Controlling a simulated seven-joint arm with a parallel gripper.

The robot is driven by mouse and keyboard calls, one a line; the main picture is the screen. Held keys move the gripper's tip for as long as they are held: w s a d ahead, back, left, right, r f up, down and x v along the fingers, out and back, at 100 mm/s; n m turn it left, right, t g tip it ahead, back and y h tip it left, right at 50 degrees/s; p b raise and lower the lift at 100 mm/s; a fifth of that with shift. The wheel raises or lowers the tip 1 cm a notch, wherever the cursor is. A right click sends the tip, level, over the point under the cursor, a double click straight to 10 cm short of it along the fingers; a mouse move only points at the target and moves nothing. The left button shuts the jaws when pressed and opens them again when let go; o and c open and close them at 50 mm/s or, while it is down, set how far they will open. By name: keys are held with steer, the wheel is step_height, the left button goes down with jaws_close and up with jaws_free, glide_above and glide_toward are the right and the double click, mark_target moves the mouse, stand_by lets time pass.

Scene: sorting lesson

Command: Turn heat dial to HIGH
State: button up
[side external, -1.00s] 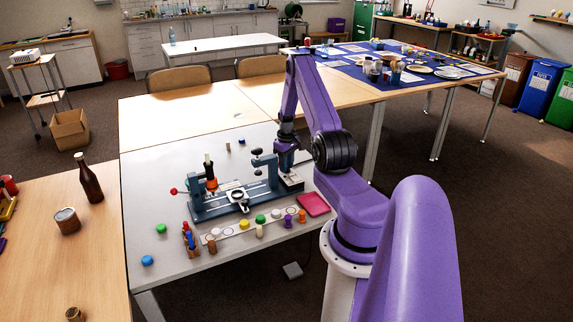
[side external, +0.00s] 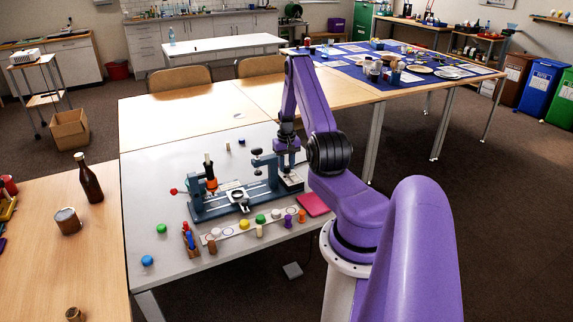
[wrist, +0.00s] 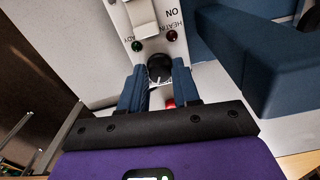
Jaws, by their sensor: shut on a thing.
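The heat dial (wrist: 159,66) is a round black knob in the wrist view, on a pale panel (wrist: 150,25) with a green lamp, a dark red lamp and upside-down lettering including "ON". My gripper (wrist: 160,82) has its two blue fingers on either side of the dial and is shut on it. A small light mark shows on the dial's near side; its setting cannot be read. In the side view my gripper (side external: 287,160) is at the right end of the blue-grey bench machine (side external: 215,208), and the dial is hidden there.
A large blue-grey block (wrist: 270,70) of the machine stands close to the right of the fingers. A red round part (wrist: 170,103) shows between them. A pink-red tray (side external: 313,204) and a strip with several coloured caps (side external: 245,226) lie in front of the machine.

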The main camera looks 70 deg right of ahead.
mark_target(287, 167)
stand_by(0.4)
steer(key=o, duration=1)
steer(key=shift+o, duration=0.2)
steer(key=shift+r, duration=0.1)
step_height(287, 167, up, 17)
steer(key=shift+r, duration=0.1)
